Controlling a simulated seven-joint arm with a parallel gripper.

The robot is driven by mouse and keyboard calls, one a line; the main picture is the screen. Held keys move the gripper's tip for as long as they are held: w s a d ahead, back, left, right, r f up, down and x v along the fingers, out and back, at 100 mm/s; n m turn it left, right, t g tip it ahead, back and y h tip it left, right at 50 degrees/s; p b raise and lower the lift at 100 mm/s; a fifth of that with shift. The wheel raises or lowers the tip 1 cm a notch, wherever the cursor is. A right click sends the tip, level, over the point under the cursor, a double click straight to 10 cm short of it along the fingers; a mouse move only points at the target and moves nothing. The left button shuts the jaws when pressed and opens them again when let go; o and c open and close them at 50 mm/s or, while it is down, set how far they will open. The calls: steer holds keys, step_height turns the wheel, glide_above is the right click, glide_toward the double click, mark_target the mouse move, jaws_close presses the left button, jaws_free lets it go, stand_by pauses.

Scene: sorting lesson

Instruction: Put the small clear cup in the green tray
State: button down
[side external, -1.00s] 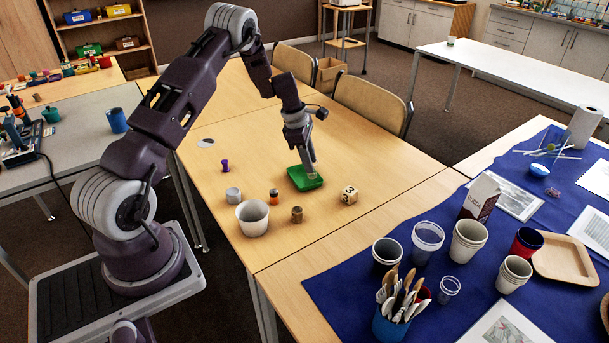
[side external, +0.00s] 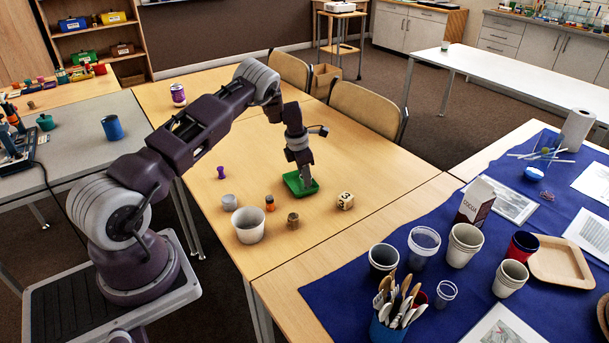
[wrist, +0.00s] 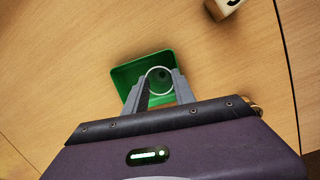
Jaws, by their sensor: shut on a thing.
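The small clear cup (wrist: 159,74) shows as a pale ring between the fingers in the wrist view, with green seen through it. My gripper (wrist: 160,86) is shut on it. The green tray (wrist: 122,76) lies behind and around the cup in that view. In the side view the tray (side external: 313,189) sits on the wooden table, and my gripper (side external: 305,181) points down over its middle, with the fingertips low inside its outline. The cup is too small to make out there, and I cannot tell whether it touches the tray floor.
A numbered cube (side external: 345,201) stands right of the tray. A white tub (side external: 248,226), a cork-coloured piece (side external: 293,220) and an orange-capped jar (side external: 270,203) stand to its left and front. A purple can (side external: 178,94) is farther back. Cups crowd the blue cloth (side external: 345,300).

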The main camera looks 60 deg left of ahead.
steer(key=c, duration=1)
jaws_free()
steer(key=shift+c, duration=0.2)
